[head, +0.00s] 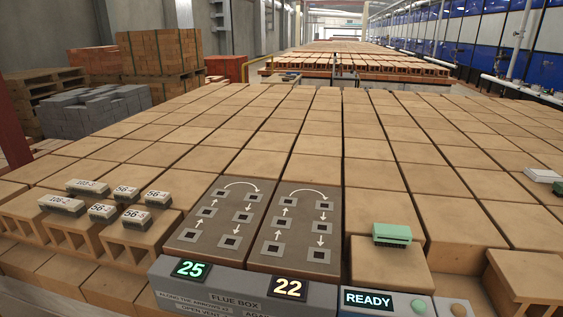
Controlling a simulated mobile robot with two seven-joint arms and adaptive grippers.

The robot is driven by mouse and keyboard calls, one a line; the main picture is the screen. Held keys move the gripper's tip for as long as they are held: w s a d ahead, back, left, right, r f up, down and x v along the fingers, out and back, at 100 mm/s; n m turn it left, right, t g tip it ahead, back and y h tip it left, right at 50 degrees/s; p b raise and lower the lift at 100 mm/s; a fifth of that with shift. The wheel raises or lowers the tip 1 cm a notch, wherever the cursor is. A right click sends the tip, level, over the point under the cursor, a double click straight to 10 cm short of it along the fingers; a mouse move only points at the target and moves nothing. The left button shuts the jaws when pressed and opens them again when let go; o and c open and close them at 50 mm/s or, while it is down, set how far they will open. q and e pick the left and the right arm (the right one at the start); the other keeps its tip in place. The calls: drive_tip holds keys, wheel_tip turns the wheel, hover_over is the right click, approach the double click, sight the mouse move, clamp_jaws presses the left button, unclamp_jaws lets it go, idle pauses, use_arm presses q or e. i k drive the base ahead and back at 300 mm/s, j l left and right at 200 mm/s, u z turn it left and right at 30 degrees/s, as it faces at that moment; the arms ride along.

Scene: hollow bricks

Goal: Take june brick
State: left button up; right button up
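No brick in the head view carries a readable "june" mark. Several small dark-sided blocks with pale, numbered tops (102,213) stand on hollow bricks at the left; some tops read "56", the others are hard to read. A green block (391,236) with a comb-like lower edge sits on a tan brick right of centre. A white block (542,175) lies at the right edge, with a darker one (558,187) beside it, partly cut off. Neither of my grippers is in view.
Two grey plates (300,249) with square ports and arrows lie in front. A grey flue box (230,302) shows 25 and 22; a READY panel (413,306) has two buttons. Rows of tan bricks (310,128) fill the middle. Grey blocks (95,110) and pallets stand back left.

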sight(140, 221)
drive_tip(key=j+u, duration=0.3)
drive_tip(key=j, duration=0.35)
drive_tip(key=i+j+u, duration=0.1)
drive_tip(key=j+u, duration=0.15)
drive_tip(key=j, duration=0.35)
